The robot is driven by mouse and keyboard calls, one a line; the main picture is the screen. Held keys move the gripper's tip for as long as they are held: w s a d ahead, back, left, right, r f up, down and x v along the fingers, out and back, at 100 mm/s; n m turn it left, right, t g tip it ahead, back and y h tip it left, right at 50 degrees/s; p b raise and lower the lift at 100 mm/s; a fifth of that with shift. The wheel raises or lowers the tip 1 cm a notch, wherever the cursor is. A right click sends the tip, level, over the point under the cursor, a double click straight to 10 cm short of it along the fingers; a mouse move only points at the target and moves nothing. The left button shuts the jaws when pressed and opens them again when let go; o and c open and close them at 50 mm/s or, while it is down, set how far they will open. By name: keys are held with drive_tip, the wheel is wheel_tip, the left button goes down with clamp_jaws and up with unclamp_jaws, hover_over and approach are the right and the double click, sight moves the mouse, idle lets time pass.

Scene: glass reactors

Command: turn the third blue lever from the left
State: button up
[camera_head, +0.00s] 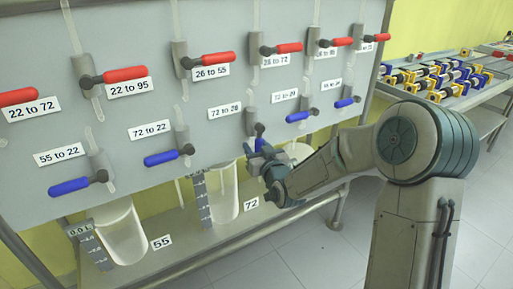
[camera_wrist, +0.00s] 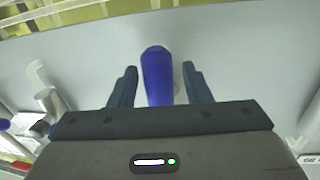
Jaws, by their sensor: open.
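The third blue lever from the left (camera_head: 260,137) is on the grey panel, beside the "72 to 28" label. It points downward, while the other blue levers point left. My gripper (camera_head: 257,154) is at this lever, at the panel's lower edge. In the wrist view the blue handle (camera_wrist: 156,75) stands between my two open fingers (camera_wrist: 159,70), with a gap on each side. The handle's lower end is hidden behind the gripper body. In the head view my gripper partly covers the lever.
Two blue levers (camera_head: 68,187) (camera_head: 161,157) are to the left, and more (camera_head: 298,117) to the right. Red levers (camera_head: 212,59) line the row above. Glass vessels (camera_head: 124,237) stand on the shelf below. A table with blue and yellow parts (camera_head: 440,75) is at the right.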

drive_tip(key=shift+w+a, duration=0.15)
drive_tip(key=shift+w, duration=0.15)
clamp_jaws()
